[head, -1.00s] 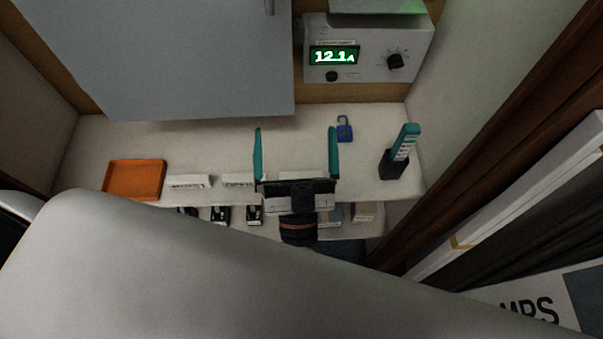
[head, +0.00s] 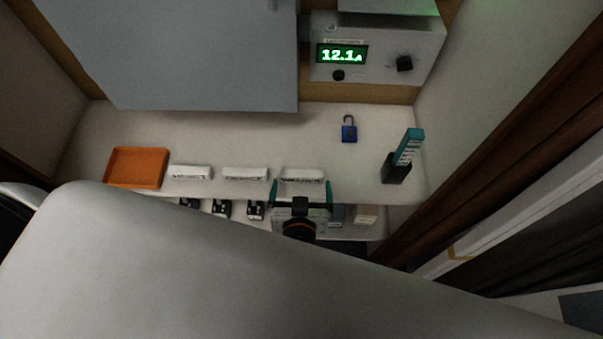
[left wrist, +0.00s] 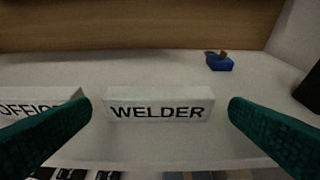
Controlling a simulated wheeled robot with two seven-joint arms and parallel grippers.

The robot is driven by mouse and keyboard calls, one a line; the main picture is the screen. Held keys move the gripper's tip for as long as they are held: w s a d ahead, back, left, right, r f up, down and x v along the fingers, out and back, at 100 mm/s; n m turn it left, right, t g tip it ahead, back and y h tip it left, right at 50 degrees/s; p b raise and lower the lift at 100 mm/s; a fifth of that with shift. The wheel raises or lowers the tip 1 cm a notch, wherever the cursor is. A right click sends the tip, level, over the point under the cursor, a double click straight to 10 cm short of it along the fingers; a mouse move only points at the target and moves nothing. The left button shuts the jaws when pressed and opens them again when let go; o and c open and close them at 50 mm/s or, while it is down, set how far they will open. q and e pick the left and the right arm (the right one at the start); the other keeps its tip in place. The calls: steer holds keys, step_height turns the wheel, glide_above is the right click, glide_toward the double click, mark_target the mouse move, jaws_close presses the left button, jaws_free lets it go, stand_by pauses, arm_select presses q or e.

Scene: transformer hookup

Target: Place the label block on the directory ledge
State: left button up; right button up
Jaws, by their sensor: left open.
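Three white label blocks stand in a row on the white shelf. The right one (head: 302,175) reads WELDER in the left wrist view (left wrist: 160,105). The middle one (head: 245,174) shows its end in the left wrist view, lettered like OFFICE (left wrist: 40,104). The left one (head: 190,172) has lettering too small to read. My left gripper (head: 300,190) is open, with its teal fingers on either side of the WELDER block and apart from it. No directory ledge can be told for certain. My right gripper is not in view.
An orange tray (head: 136,167) sits at the shelf's left. A blue padlock (head: 349,130) and a dark holder with a teal tool (head: 397,167) stand to the right. A meter box (head: 375,50) and a grey panel (head: 200,60) are behind. Small dark items (head: 222,208) sit below.

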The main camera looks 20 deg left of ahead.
mark_target(301, 178)
arm_select(q)
steer(key=shift+x, duration=2.8)
steer(key=shift+a+r, duration=0.1)
steer(key=c, duration=0.7)
